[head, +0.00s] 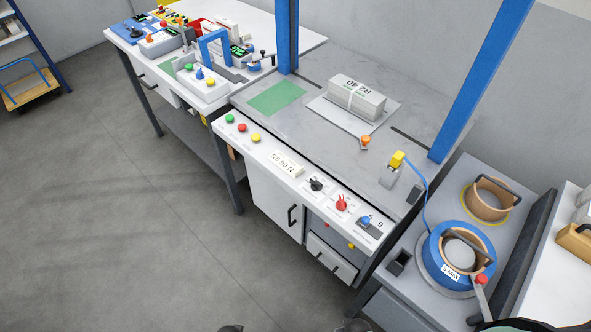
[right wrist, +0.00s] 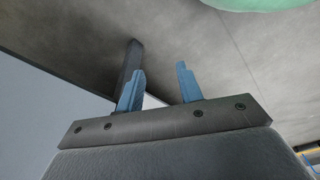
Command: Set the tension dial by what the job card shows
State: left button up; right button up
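A white card (head: 286,163) reading roughly "RS 90 N" lies on the front panel of the strapping bench (head: 325,110) in the head view. Right of it on the panel are a black knob (head: 316,184), a red knob (head: 341,203) and a blue knob (head: 365,221) beside digits. The labels are too small to tell which is the tension dial. In the right wrist view my right gripper (right wrist: 160,69) has its two blue fingers apart with nothing between them. My left gripper is out of view.
A strapped bundle (head: 355,96) sits on the bench under the blue arch. Green, red and yellow buttons line the panel's left end. A blue strap reel (head: 432,262) stands at right. Another bench (head: 285,25) with controls is behind left. The grey floor (head: 110,210) is clear.

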jog(key=shift+s+a, duration=0.1)
jog(key=shift+a, duration=0.6)
jog(key=shift+d, duration=0.15)
jog(key=shift+d, duration=0.7)
